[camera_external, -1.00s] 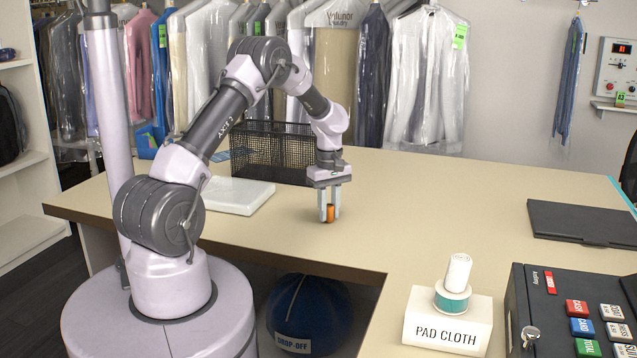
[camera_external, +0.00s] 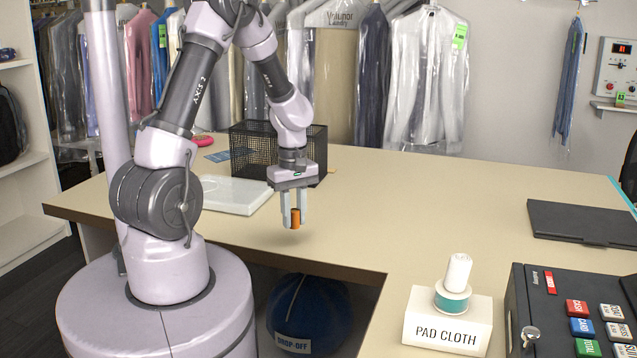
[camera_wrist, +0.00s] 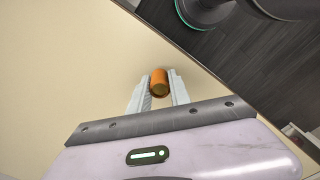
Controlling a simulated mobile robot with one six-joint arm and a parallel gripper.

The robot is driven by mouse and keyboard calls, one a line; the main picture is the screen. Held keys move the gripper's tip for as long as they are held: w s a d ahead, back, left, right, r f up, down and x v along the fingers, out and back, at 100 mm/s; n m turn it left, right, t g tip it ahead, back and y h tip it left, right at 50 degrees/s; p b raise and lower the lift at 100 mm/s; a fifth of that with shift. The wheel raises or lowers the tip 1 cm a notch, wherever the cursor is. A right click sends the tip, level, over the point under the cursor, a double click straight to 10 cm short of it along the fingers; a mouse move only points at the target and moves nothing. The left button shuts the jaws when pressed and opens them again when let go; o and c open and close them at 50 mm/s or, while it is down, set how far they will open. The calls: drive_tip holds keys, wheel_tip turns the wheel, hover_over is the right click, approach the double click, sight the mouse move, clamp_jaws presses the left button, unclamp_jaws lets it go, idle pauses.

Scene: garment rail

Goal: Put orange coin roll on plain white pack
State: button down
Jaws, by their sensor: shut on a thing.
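The orange coin roll (camera_external: 295,218) is a small upright cylinder between the fingers of my gripper (camera_external: 294,215). My gripper is shut on it and holds it above the counter, near the front edge. In the wrist view the coin roll (camera_wrist: 160,81) shows between the two pale fingertips of my gripper (camera_wrist: 160,88). The plain white pack (camera_external: 236,194) lies flat on the counter to the left of my gripper, with its top bare in the part I can see.
A black mesh basket (camera_external: 262,150) stands behind my gripper. A white pad cloth box (camera_external: 447,322) with a roll on it, a cash register (camera_external: 570,310) and a black folder (camera_external: 583,222) are to the right. The counter's middle (camera_external: 420,200) is clear.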

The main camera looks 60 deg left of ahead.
drive_tip(key=shift+s+d, duration=0.1)
drive_tip(key=shift+s, duration=0.1)
drive_tip(key=s+a+r+m+p, duration=0.2)
drive_tip(key=s+a+r, duration=0.2)
drive_tip(key=s+a, duration=1.15)
hover_over(219, 198)
drive_tip(key=shift+f+b, duration=0.3)
drive_tip(key=shift+f, duration=0.55)
drive_tip(key=shift+a+f, duration=0.15)
drive_tip(key=shift+f, duration=0.2)
drive_tip(key=shift+f+b, duration=0.6)
drive_tip(key=shift+f, duration=0.75)
